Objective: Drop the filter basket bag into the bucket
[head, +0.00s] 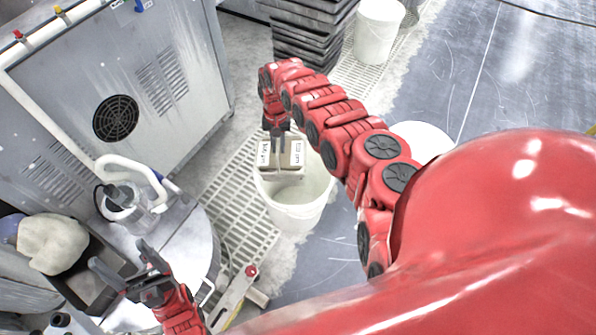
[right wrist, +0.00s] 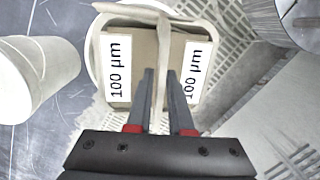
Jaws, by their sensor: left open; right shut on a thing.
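The filter basket bag (head: 292,158) is a tan, boxy thing with white labels and a pale strap. In the right wrist view the bag (right wrist: 145,50) shows two labels reading 100 µm. My right gripper (head: 277,132) is shut on its strap from above; the fingers (right wrist: 159,75) also show in the right wrist view. The bag hangs over the mouth of a white bucket (head: 297,215), upright, and hides part of its rim and inside. Whether the bag's bottom is below the rim is hard to tell. My left gripper (head: 118,262) is open and empty at the lower left.
The bucket stands on a pale floor grating (head: 238,195). A grey cabinet (head: 150,70) is at the left, beside a round metal vessel (head: 200,250). Black stacked trays (head: 305,35) and another white bucket (head: 377,35) stand at the back.

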